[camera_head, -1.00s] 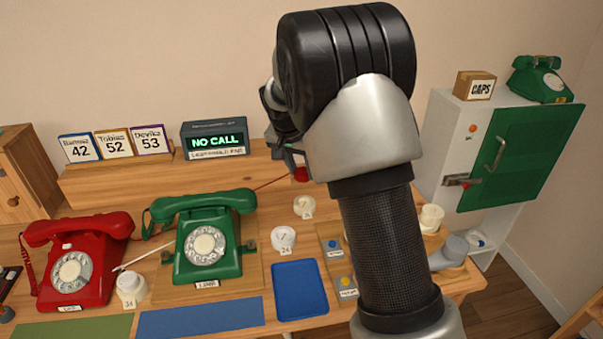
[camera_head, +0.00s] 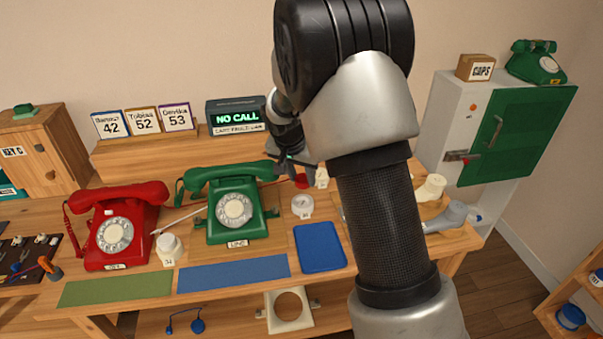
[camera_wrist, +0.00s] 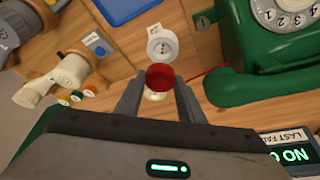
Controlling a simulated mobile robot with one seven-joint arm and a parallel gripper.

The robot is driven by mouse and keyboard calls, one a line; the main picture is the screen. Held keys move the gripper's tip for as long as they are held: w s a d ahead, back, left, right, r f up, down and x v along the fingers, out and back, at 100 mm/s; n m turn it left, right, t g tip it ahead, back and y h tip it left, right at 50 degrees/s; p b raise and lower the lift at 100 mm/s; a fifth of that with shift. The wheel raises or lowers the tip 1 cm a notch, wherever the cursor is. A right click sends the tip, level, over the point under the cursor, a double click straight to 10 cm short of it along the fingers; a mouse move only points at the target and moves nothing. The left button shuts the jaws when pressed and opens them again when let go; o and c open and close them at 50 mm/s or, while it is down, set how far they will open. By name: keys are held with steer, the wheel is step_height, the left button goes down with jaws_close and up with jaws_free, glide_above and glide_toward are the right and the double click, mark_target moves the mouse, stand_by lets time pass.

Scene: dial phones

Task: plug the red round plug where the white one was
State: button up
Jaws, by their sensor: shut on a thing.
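My gripper (camera_wrist: 160,80) is shut on the red round plug (camera_wrist: 160,76), with one finger on each side of it. The plug also shows in the head view (camera_head: 301,182), below my fingers, with a red cord running left towards the green phone (camera_head: 233,208). A white round socket (camera_wrist: 163,46) with small dark holes lies just beyond the plug in the wrist view, apart from it; it also shows in the head view (camera_head: 302,206). A pale round piece (camera_wrist: 155,95) is partly hidden under the plug. I cannot tell whether the plug touches anything below.
A red phone (camera_head: 120,230) and a white round piece (camera_head: 169,248) with a white cord stand at the left. A blue tray (camera_head: 320,247) lies in front of the socket. White and grey fittings (camera_wrist: 55,80) stand to one side. The display (camera_head: 236,117) reads "NO CALL".

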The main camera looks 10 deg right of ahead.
mark_target(302, 189)
steer(key=shift+f+b, duration=1.25)
steer(key=shift+f, duration=1.25)
steer(key=shift+b, duration=0.6)
steer(key=shift+f+b, duration=0.65)
steer(key=o, duration=1)
steer(key=p+v, duration=0.3)
steer(key=v, duration=1.4)
steer(key=shift+r, duration=0.25)
